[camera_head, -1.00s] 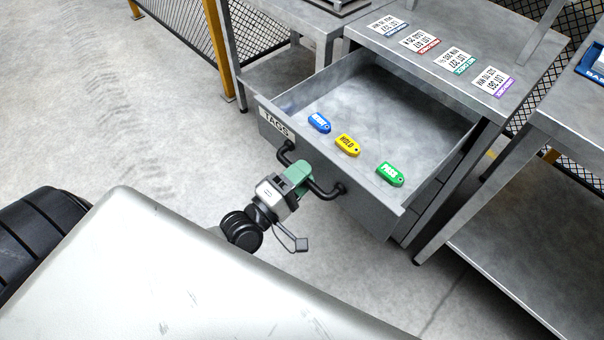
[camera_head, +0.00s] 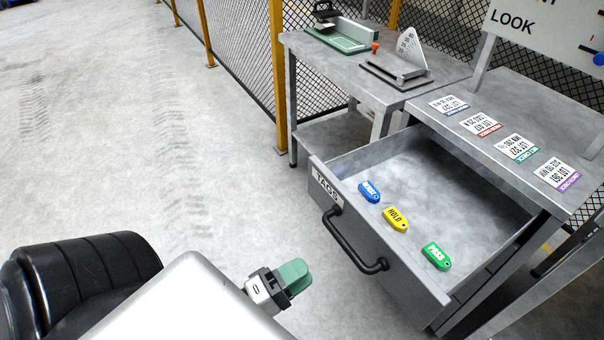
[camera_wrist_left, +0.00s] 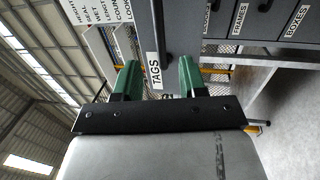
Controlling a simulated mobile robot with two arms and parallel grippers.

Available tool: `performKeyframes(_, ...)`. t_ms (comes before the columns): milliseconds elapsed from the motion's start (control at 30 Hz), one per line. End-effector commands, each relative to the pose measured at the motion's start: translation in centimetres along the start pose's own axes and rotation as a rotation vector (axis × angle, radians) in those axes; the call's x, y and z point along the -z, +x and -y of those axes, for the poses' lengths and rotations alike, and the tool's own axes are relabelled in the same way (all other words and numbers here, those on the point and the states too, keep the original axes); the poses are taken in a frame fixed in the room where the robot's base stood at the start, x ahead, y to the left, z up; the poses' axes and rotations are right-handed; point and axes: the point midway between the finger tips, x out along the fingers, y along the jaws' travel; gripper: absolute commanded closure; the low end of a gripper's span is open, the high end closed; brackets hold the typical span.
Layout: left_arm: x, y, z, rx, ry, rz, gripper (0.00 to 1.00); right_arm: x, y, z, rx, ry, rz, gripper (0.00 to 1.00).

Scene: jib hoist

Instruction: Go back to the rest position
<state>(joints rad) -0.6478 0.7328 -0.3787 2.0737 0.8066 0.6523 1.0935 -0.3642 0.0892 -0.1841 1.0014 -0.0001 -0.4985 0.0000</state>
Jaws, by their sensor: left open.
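My left gripper (camera_head: 292,277) is at the lower middle of the head view, a little in front of the open drawer and apart from its black handle (camera_head: 352,246). In the left wrist view its two green fingers (camera_wrist_left: 158,80) are spread with nothing between them. The drawer, labelled TAGS (camera_head: 327,187), stands pulled out. It holds a blue tag (camera_head: 369,191), a yellow HOLD tag (camera_head: 396,219) and a green PASS tag (camera_head: 436,256). My right gripper is out of view.
A metal bench (camera_head: 507,110) with several label cards stands above the drawer. A side table (camera_head: 350,75) with a green device (camera_head: 345,37) stands behind. A mesh fence (camera_head: 240,50) with yellow posts runs along the back. The floor at left (camera_head: 110,130) is clear.

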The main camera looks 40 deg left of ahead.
Motion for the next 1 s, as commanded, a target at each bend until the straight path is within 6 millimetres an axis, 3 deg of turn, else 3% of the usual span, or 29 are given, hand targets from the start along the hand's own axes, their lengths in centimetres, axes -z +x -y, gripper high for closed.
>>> performKeyframes(300, 0.0, 0.0, 0.1, 0.003, 0.004, 0.0, 0.58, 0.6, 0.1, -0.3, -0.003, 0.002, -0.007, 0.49)
performKeyframes(367, 0.1, 0.0, 0.8, 0.019, 0.031, 0.002, 0.58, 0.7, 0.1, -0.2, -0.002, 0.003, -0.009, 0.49)
performKeyframes(433, 0.3, -0.1, 2.8, 0.07, 0.108, 0.008, 0.58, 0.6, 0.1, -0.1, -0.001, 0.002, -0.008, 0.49)
performKeyframes(567, 1.2, -1.0, 10.0, 0.269, 0.38, 0.051, 0.58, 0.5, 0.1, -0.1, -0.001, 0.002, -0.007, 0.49)
performKeyframes(667, 1.9, -3.0, 17.3, 0.495, 0.622, 0.133, 0.58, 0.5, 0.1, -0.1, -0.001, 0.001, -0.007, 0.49)
performKeyframes(800, 1.8, -7.5, 26.5, 0.815, 0.881, 0.327, 0.58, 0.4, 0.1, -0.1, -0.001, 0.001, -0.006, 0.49)
performKeyframes(900, 0.8, -11.2, 31.2, 1.001, 0.991, 0.5, 0.58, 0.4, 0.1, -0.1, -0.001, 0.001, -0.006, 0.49)
performKeyframes(1000, -0.7, -14.7, 34.6, 1.144, 1.056, 0.684, 0.58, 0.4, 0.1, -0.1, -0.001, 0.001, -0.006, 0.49)
